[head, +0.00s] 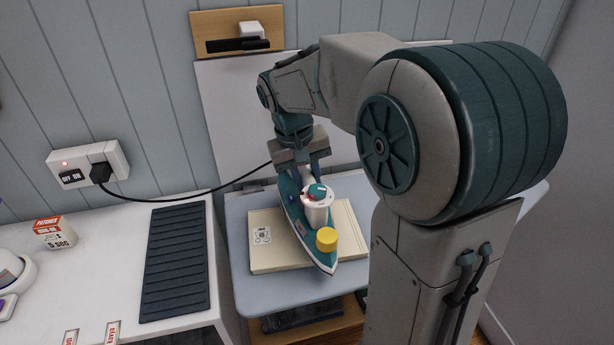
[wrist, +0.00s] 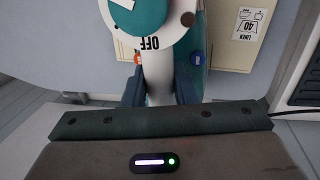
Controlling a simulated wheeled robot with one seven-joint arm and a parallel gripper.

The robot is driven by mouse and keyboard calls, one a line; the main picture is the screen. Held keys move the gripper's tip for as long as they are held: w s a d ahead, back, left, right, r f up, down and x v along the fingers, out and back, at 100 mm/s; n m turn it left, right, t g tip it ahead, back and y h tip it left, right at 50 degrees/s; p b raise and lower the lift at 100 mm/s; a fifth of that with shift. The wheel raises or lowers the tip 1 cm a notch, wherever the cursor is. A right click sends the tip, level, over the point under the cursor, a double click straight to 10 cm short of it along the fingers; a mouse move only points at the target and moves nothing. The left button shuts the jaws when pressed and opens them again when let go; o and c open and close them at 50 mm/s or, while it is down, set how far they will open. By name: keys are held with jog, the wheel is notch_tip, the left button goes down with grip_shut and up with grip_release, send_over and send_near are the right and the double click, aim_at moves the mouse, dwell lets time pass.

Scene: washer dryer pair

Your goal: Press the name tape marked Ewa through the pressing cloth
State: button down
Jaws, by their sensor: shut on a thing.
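A teal and white iron (head: 287,197) with a yellow cap is over a folded cream cloth (head: 345,215) on the pale blue board. I cannot tell whether its sole touches the cloth. My gripper (head: 303,172) is shut on the iron's white handle (wrist: 158,78). In the wrist view the fingers stand on both sides of the handle, below a dial (wrist: 150,22) with the word OFF. A care label (head: 262,236) lies on the cloth; it reads LINEN 40 in the wrist view (wrist: 248,24). No tape marked Ewa shows, and I cannot make out a separate pressing cloth.
The iron's black cord runs to a wall socket (head: 88,163) with a red light and OFF ON marking. A dark ribbed mat (head: 176,262) lies on the white top at left, near a patches box (head: 55,232). My arm hides the board's right side.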

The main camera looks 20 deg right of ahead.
notch_tip(320, 180, up, 8)
jog(key=p, duration=0.6)
jog(key=shift+r, duration=0.1)
jog(key=shift+d, duration=0.1)
